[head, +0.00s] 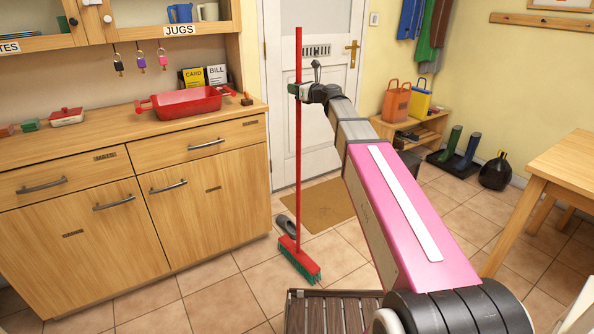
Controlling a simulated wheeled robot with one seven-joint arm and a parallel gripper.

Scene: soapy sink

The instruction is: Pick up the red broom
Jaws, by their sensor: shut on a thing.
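The red broom (298,160) stands nearly upright in the middle of the head view, in front of the white door. It has a long thin red handle and a red head with green bristles (302,262) at its lower end. The bristles are at or very near the tiled floor; I cannot tell whether they touch it. My gripper (298,90) is shut on the upper part of the handle. The fingertips are small and partly hidden by the wrist.
A wooden counter (85,125) stands to the left, with a red tub (186,104) on it. A brown doormat (318,204) and a grey shoe (286,226) lie near the broom head. A slatted wooden thing (330,312) is at the front. A table (565,160) stands at right.

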